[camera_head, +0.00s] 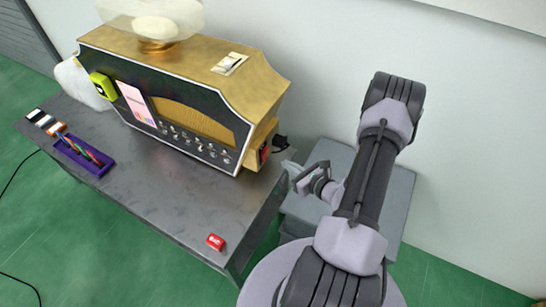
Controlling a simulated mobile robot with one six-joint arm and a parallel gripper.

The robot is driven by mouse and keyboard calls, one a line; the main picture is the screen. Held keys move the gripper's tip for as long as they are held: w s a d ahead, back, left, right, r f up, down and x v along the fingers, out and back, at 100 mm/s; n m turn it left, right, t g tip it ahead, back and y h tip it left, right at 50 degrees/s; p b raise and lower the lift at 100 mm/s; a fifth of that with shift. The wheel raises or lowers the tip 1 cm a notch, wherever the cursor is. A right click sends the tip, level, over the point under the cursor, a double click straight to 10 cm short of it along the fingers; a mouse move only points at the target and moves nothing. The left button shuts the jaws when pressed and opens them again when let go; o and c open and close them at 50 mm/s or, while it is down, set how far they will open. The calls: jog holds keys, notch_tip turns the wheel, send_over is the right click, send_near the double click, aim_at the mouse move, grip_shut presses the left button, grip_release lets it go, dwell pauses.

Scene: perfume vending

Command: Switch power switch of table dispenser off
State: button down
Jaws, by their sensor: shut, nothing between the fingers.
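The table dispenser (185,65), a gold box with a black front panel, stands on the grey table. A small red switch (265,152) shows on a dark plate on its right side, near the bottom; whether it is on or off is too small to tell. A pale switch-like piece (230,64) sits on its top. My gripper (287,166) is shut and empty, just right of the dispenser's side and the red switch, with a small gap showing between them.
A dark plug or cable (280,142) sits behind the dispenser's right side. A red item (215,242) lies near the front corner of the grey table (165,210). A purple tray (84,155) is at left. A grey box (396,205) stands behind my arm, by the wall.

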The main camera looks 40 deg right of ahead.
jog(key=shift+b+x, duration=1.4)
jog(key=shift+x, duration=3.05)
jog(key=shift+w+f+b, duration=0.3)
jog(key=shift+w, duration=0.3)
jog(key=p+v, duration=0.2)
jog(key=v, duration=0.7)
